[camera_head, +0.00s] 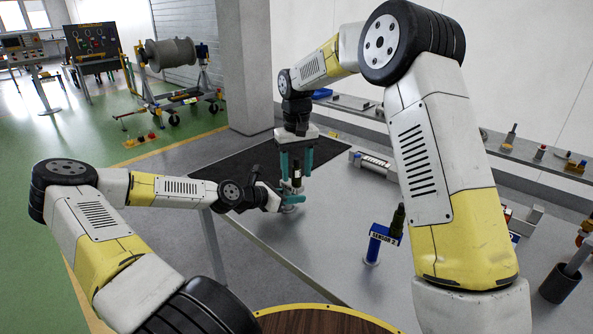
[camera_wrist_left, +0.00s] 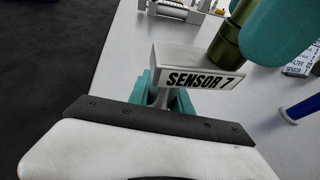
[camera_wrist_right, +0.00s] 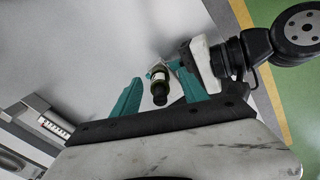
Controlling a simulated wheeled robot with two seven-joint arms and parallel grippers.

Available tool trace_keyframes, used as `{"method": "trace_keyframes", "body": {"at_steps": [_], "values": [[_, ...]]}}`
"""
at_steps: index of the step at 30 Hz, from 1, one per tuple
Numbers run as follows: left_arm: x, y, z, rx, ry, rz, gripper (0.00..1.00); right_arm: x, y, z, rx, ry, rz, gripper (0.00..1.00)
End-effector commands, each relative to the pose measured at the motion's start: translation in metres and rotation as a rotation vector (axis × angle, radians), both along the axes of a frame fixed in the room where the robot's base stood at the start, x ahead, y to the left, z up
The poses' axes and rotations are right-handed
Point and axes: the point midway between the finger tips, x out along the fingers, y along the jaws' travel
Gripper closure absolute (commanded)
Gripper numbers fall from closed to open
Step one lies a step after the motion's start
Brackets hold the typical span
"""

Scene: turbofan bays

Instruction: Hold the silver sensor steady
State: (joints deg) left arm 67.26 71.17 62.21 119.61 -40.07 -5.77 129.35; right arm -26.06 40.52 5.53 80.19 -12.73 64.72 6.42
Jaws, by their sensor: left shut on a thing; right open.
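The silver sensor (camera_wrist_left: 192,62) has a block head labelled "SENSOR 7" in the left wrist view, with a dark olive cylindrical connector (camera_wrist_left: 229,38) standing on it. My left gripper (camera_wrist_left: 165,100) is shut on the sensor just below the labelled head. In the head view my left gripper (camera_head: 288,200) is low over the grey table, and the connector (camera_head: 297,170) rises above it. My right gripper (camera_head: 297,172) points down from above, its teal fingers open on both sides of the connector. The right wrist view also shows the connector (camera_wrist_right: 159,88) between the spread fingers (camera_wrist_right: 160,92); contact cannot be told.
A blue sensor (camera_head: 374,246) labelled "SENSOR 2", with a dark connector, stands on the grey table (camera_head: 330,235) to the right. A black mat (camera_head: 240,160) covers the far left of the table. A dark cup (camera_head: 560,285) is at far right. The middle table is largely clear.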

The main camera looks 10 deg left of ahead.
Motion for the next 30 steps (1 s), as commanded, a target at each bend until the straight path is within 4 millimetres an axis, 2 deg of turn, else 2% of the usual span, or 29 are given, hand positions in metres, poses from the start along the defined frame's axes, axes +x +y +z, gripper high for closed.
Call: {"method": "trace_keyframes", "body": {"at_steps": [5,12,18,24,30], "values": [[0.0,0.0,0.0,0.0,0.0,0.001,1.0,0.001,0.001,0.017,0.002,-0.003,0.0,0.49],[0.0,0.0,0.0,0.0,0.0,0.001,1.0,0.001,0.001,0.067,0.003,-0.004,-0.001,0.49],[0.0,0.0,0.0,0.0,0.0,0.001,1.0,0.001,0.001,0.103,0.002,-0.002,0.001,0.49],[0.0,0.0,0.0,0.0,0.0,0.001,1.0,0.0,0.0,0.118,0.001,-0.001,0.001,0.49],[0.0,0.0,0.0,0.0,0.0,0.001,1.0,0.0,0.0,0.12,0.0,0.0,0.001,0.49]]}}
